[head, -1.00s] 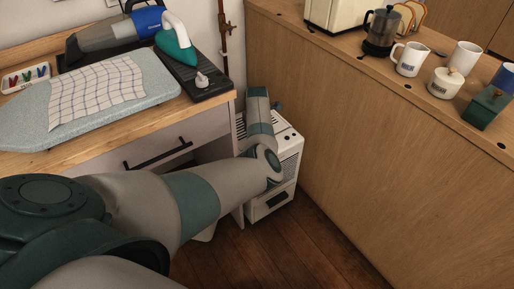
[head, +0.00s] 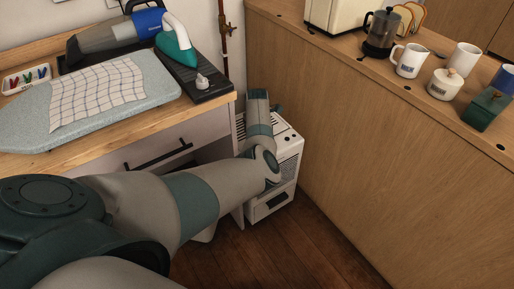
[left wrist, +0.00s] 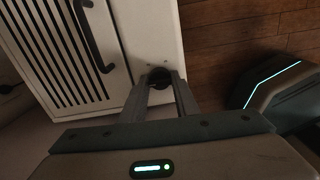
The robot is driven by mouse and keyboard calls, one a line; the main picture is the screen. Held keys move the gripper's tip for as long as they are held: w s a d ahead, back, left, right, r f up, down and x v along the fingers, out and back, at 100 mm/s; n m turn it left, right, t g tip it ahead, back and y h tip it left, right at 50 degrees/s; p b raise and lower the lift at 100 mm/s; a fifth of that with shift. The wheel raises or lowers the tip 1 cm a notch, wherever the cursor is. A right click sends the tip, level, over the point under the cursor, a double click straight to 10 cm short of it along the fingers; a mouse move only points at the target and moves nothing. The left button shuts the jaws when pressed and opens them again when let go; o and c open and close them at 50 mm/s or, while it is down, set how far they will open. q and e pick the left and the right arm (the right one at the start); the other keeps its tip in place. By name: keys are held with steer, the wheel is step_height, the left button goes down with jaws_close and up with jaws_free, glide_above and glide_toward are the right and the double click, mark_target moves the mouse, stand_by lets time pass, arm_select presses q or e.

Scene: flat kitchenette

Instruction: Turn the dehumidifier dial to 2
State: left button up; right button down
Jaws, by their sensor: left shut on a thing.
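The dehumidifier (head: 289,160) is a white box on the floor between the counter and the wooden panel. My left arm reaches over it and covers part of its top and front in the head view. In the left wrist view its white casing (left wrist: 151,30) shows a dark slatted grille and a dark handle. The dark round dial (left wrist: 159,76) sits near the casing's edge, between the fingertips of my left gripper (left wrist: 160,82), which is shut on it. The dial's numbers and pointer cannot be read. My right gripper is not in view.
The counter (head: 35,152) at left holds an ironing board (head: 25,115), an iron (head: 176,48) and a handheld vacuum (head: 105,36). A tall wooden panel (head: 365,160) stands close to the dehumidifier's right. The wooden floor (head: 300,250) in front is clear.

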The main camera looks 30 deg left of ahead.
arm_select(q)
steer(key=m+p, duration=0.3)
steer(key=m, duration=0.2)
steer(key=shift+r, duration=0.15)
steer(key=shift+m, duration=0.4)
steer(key=m+p, duration=0.2)
steer(key=m, duration=0.3)
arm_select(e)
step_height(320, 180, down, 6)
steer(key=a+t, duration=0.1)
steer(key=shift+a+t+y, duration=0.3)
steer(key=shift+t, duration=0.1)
arm_select(q)
steer(key=shift+m, duration=0.3)
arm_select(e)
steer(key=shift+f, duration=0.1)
arm_select(q)
steer(key=o, duration=1.1)
steer(key=shift+c, duration=0.2)
